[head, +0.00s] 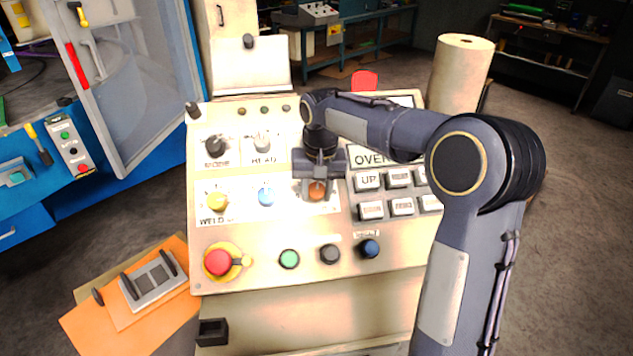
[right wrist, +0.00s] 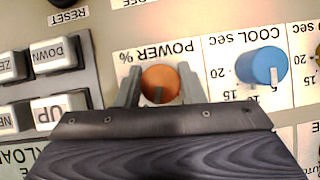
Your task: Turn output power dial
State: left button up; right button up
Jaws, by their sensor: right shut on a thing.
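The output power dial is an orange knob (head: 317,193) on the sloped cream control panel (head: 285,278). In the right wrist view the orange knob (right wrist: 160,82) sits beside the label "POWER %", with a dark pointer mark on its lower part. My right gripper (head: 317,182) reaches down onto it from above. In the wrist view the two grey fingers of my right gripper (right wrist: 159,88) stand on either side of the knob, shut on it. The gripper hides part of the dial and its scale in the head view. My left gripper is not in view.
A blue knob (head: 266,195), labelled "COOL sec" in the wrist view, and a yellow knob (head: 217,202) sit left of the dial. Grey push buttons (head: 368,181) lie close on its right. A red emergency button (head: 218,262) and several small buttons line the panel's lower part.

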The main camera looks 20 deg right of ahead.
aim_at(313, 194)
jog(key=shift+n+g+h+p, duration=0.3)
jog(key=shift+n+h+p, duration=0.6)
jog(key=shift+n, duration=0.7)
jog(key=o, duration=1)
jog(key=r, duration=0.5)
jog(key=a+r, duration=0.1)
jog(key=r, duration=0.1)
jog(key=shift+s+a+r+b, duration=0.1)
jog(key=shift+s+r+b, duration=0.05)
jog(key=shift+r+b, duration=0.25)
